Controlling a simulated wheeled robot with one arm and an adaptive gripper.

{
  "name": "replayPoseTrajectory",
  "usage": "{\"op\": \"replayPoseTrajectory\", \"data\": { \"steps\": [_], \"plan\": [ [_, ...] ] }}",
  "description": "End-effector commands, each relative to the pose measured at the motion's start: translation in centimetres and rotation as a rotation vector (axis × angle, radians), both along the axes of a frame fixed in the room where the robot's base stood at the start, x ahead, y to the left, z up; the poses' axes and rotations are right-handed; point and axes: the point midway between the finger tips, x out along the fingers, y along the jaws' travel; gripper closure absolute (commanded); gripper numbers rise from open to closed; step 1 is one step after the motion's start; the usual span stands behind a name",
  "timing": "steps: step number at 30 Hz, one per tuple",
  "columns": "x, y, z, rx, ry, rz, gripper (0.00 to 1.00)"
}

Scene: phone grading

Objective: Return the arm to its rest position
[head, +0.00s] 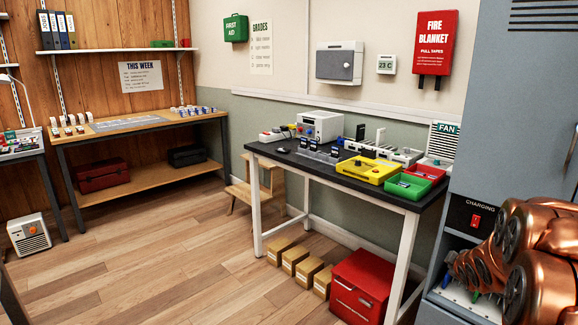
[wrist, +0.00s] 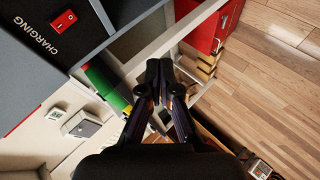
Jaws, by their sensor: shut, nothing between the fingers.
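My gripper (wrist: 160,66) shows in the wrist view, with its dark fingers together and nothing between them. It is in free air, apart from the furniture behind it. In the head view my copper-coloured arm (head: 545,250) is folded at the right edge, in front of the grey charging cabinet (head: 510,110). The gripper itself cannot be made out in the head view.
A black-topped workbench (head: 330,168) with yellow, red and green trays stands left of the cabinet. A red drawer unit (head: 362,285) and several cardboard boxes are beneath it. A red switch (wrist: 63,21) is on the charging panel. The wooden floor (head: 150,260) is clear.

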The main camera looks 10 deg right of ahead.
Motion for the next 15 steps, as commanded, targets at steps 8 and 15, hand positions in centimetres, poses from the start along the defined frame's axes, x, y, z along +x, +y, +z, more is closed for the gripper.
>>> {"op": "replayPoseTrajectory", "data": {
  "steps": [8,15],
  "plan": [
    [-6.6,9.7,-0.4,0.232,0.188,-0.221,1.00],
    [-15.2,18.8,-1.0,0.418,0.380,-0.411,1.00]
  ]
}}
